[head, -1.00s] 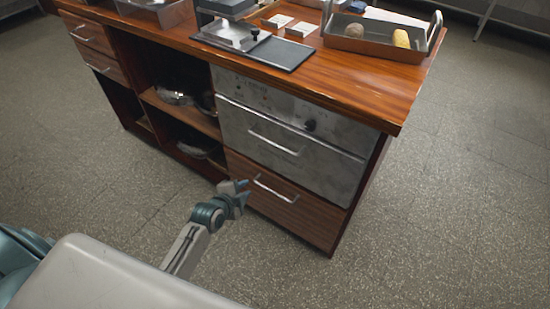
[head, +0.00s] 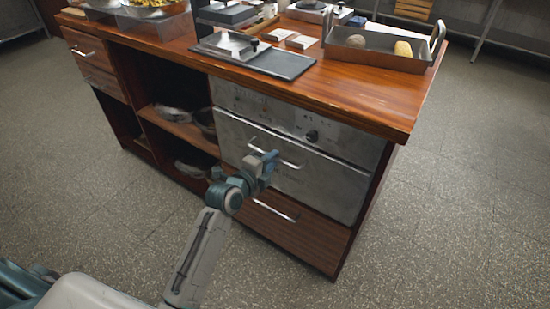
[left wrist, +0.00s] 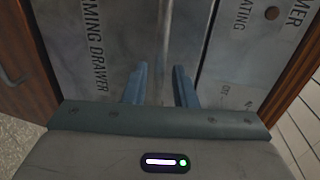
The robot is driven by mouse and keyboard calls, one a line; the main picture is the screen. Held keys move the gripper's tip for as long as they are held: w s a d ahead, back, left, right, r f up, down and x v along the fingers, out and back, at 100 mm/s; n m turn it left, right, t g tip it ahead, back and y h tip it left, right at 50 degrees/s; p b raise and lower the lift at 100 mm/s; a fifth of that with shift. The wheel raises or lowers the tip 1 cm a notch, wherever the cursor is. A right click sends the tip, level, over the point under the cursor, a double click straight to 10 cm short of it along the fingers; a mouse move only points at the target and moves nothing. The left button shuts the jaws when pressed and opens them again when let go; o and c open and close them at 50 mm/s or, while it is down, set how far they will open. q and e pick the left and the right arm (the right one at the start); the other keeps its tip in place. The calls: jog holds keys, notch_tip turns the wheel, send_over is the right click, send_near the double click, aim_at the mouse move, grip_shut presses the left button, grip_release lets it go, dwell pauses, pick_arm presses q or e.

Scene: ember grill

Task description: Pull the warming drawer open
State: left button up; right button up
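The warming drawer (head: 325,180) is the steel front below the knob panel in the counter, and it looks closed. Its bar handle (head: 290,163) runs across its upper part. My left gripper (head: 264,162) is at the left part of this handle and hides some of it. In the left wrist view the drawer front (left wrist: 95,45) carries the words "MING DRAWER". There my left gripper (left wrist: 160,85) is open, with the handle bar (left wrist: 165,50) lined up between its two fingers. I cannot tell how deep the bar sits between them. My right gripper is not in view.
A wooden drawer (head: 310,235) with its own handle lies below the steel drawer. Open shelves (head: 180,130) with dark bowls are to the left. A metal tray (head: 375,55) and a black board (head: 282,65) are on the countertop. The floor in front is clear.

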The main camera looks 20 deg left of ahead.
pick_arm(q)
jog(key=shift+x, duration=1.2)
grip_shut()
jog(key=shift+s+f, duration=0.1)
